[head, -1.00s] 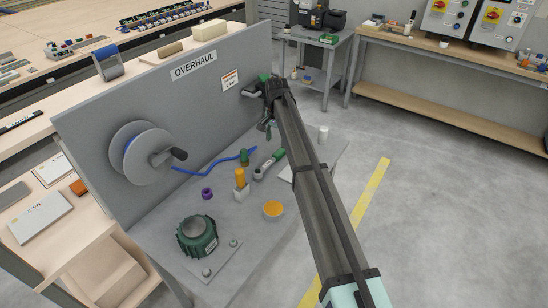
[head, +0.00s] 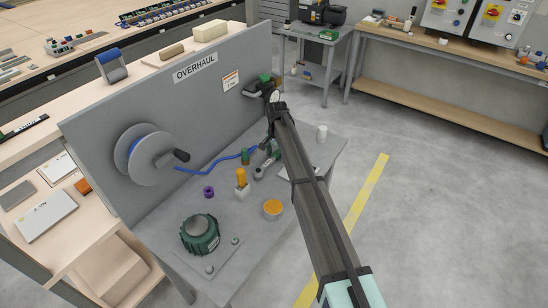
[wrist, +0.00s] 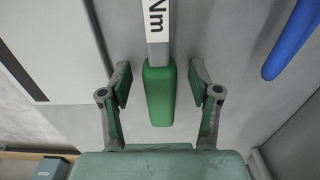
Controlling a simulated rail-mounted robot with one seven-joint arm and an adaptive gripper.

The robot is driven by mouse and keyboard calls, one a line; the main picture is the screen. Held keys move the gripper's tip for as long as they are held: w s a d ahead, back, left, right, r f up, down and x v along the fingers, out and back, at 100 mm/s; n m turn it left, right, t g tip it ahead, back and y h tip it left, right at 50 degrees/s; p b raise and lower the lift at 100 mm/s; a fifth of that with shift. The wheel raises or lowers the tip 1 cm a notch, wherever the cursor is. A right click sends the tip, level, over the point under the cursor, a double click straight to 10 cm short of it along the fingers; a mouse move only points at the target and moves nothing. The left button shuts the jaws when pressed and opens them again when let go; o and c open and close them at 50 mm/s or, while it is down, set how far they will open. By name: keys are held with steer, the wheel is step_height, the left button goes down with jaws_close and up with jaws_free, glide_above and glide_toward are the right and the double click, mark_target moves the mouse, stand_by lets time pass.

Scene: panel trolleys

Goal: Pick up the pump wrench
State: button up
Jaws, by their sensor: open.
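The pump wrench (head: 260,171) lies on the grey trolley top, partly hidden behind my arm in the head view. In the wrist view its green handle (wrist: 159,95) and grey shaft with a white "Nm" label (wrist: 157,20) show clearly. My gripper (head: 268,146) is low over the handle end of the wrench. In the wrist view my gripper (wrist: 160,85) is open, with one finger on each side of the green handle and a visible gap on both sides.
A blue hose (head: 215,164) runs from the reel (head: 146,157) close to the wrench. A yellow-topped block (head: 241,184), a purple ring (head: 208,192), an orange-topped tin (head: 273,209) and a green pump housing (head: 200,234) stand nearer. The upright panel (head: 185,105) borders the left side.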

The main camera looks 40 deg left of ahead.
mark_target(276, 153)
jaws_close()
steer(key=shift+r, duration=0.2)
step_height(276, 153, up, 20)
steer(key=b, duration=0.5)
steer(key=shift+f, duration=0.15)
stand_by(0.3)
step_height(276, 153, up, 4)
steer(key=shift+p, duration=0.95)
